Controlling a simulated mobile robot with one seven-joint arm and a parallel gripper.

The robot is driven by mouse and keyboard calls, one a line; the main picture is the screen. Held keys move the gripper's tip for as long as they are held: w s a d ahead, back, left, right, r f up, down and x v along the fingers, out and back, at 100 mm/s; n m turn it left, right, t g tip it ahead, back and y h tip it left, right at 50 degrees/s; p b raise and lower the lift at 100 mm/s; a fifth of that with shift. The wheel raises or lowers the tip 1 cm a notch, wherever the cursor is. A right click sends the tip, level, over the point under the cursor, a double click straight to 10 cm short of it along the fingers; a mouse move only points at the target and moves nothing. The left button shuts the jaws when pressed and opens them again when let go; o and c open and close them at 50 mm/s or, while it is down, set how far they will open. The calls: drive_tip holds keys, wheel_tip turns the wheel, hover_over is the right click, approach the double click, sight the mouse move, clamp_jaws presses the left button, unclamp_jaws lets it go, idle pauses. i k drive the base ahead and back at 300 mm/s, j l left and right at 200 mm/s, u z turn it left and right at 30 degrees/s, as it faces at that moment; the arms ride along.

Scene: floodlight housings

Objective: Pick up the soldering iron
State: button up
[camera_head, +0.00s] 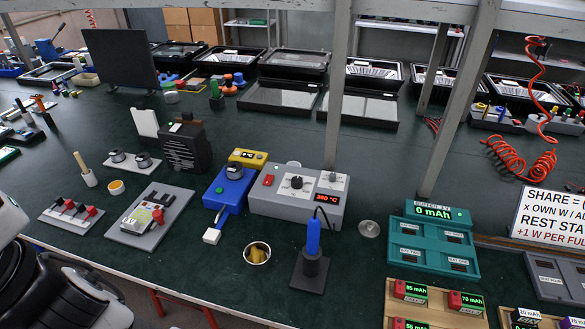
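The soldering iron (313,236) has a blue handle and stands upright in a dark stand (312,270) near the front edge of the bench. Its tip is hidden inside the stand. My gripper is not in view. White and black parts at the lower left seem to be my own arm, and its end cannot be seen.
A small cup (257,253) stands left of the iron's stand. The teal charger box (433,243) and the wooden battery tray (390,302) are to the right. A grey post (338,95) rises behind the station. Dark green bench top is clear around the stand.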

sight(312, 251)
drive_tip(key=l+u, duration=0.25)
drive_tip(key=l, duration=0.4)
drive_tip(key=l+u, duration=0.25)
drive_tip(key=l, duration=0.4)
